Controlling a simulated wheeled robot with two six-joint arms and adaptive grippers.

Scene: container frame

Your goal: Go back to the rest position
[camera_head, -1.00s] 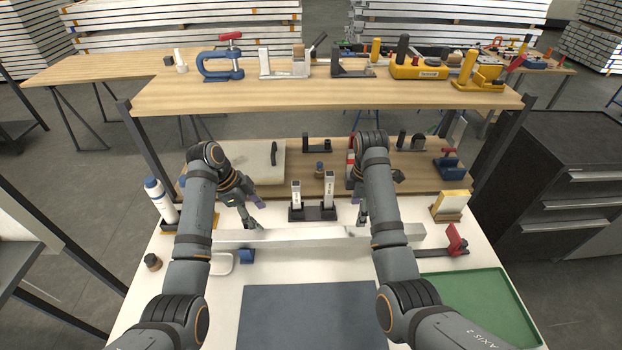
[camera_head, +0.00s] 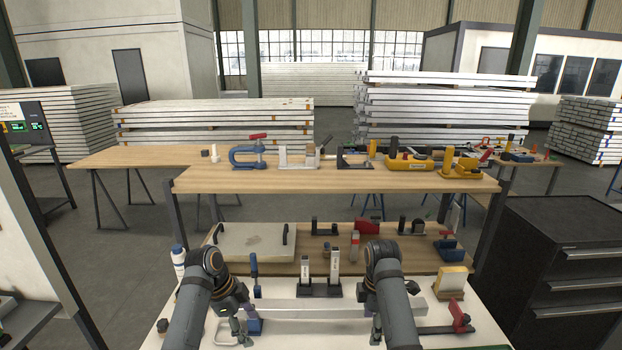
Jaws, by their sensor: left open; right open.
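My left gripper (camera_head: 240,328) is low in the head view, near the left part of a long silver profile (camera_head: 325,309) on the white table (camera_head: 285,334). It is open with nothing visible between its fingers. My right gripper (camera_head: 376,329) is open and empty in front of the right part of the profile, partly hidden by its arm. Both my forearms come up from the bottom edge. The gap between the fingertips and the profile is hard to judge.
A dark holder with two upright silver blocks (camera_head: 333,263) stands behind the profile. A red clamp (camera_head: 460,316) and a yellow-white block (camera_head: 453,280) are at the right. A wooden shelf (camera_head: 300,179) with clamps runs above. A black drawer cabinet (camera_head: 560,260) stands right.

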